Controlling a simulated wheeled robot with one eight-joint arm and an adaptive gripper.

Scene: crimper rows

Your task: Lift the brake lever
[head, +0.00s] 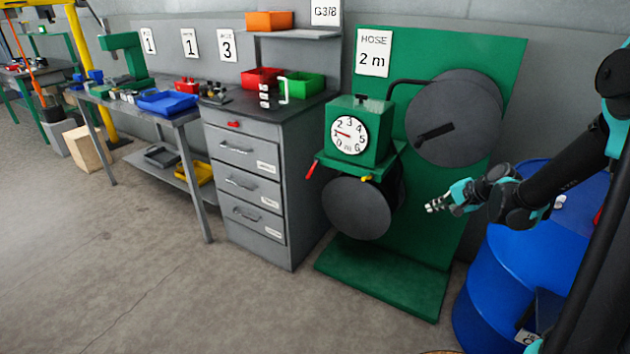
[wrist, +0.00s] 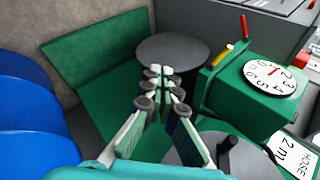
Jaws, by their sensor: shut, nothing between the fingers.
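A green hose-measuring stand holds a round dial counter (head: 347,134), with a dark grey disc (head: 356,210) below and a larger reel (head: 452,118) with a crank at upper right. A red handle (head: 311,170) sticks out at the left of the counter's shelf, and a small yellow tip (head: 367,178) shows under its front edge. No label shows which is the brake lever. The wrist view also shows the red handle (wrist: 244,27) and yellow piece (wrist: 222,54). My gripper (head: 432,207) is shut and empty, right of the lower disc and apart from both handles.
A blue drum (head: 530,250) stands close under my arm at the right. A grey drawer cabinet (head: 262,185) stands left of the stand, with a workbench (head: 150,112) farther left. The stand's green base plate (head: 385,285) lies on the floor. Open floor spreads at front left.

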